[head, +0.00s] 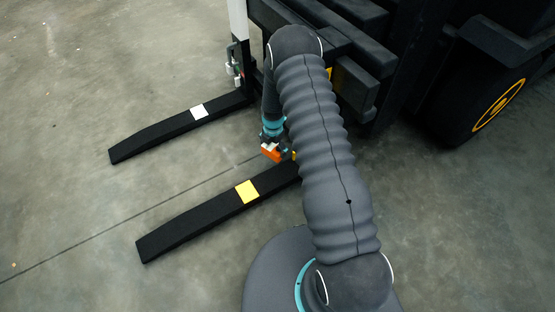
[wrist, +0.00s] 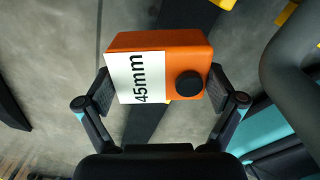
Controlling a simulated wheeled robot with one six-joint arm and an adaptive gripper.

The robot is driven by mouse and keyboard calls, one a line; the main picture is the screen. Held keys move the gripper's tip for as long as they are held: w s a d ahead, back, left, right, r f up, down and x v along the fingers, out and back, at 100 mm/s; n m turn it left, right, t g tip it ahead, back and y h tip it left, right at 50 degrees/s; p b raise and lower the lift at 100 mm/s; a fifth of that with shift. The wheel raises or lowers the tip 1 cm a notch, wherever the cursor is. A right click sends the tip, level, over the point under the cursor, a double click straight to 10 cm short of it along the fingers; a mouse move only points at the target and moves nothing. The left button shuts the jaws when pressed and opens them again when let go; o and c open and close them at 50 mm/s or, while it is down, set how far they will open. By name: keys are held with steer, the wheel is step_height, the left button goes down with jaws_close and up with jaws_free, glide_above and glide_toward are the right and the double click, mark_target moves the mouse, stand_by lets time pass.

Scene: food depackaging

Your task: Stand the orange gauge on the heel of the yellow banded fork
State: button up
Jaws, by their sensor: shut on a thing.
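The orange gauge (wrist: 185,49), a block with a white 45mm label and a black knob, is held between the fingers of my gripper (wrist: 160,92) in the wrist view. In the head view the gauge (head: 270,152) hangs near the inner side of the yellow banded fork (head: 195,217), toward its heel end, and my gripper (head: 274,143) is shut on it. The gauge appears above the floor, apart from the fork. The yellow band (head: 247,192) lies across the fork. The heel of this fork is hidden behind my arm.
The white banded fork (head: 155,132) lies to the left, parallel to the yellow banded one. The forklift's dark carriage (head: 350,85) stands at the back, with a wheel (head: 490,105) at right. The concrete floor between the forks is clear.

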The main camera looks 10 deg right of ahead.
mark_target(278, 155)
steer(key=s+f, duration=0.1)
steer(key=s, duration=0.1)
steer(key=s+d+f, duration=0.1)
steer(key=f, duration=0.1)
steer(key=shift+s+f, duration=0.3)
steer(key=shift+s, duration=0.05)
steer(key=shift+f, duration=2.2)
steer(key=shift+f+b, duration=0.55)
steer(key=shift+f, duration=0.45)
steer(key=shift+f+b, duration=0.55)
steer(key=shift+f, duration=0.05)
steer(key=o, duration=1.2)
step_height(278, 155, up, 12)
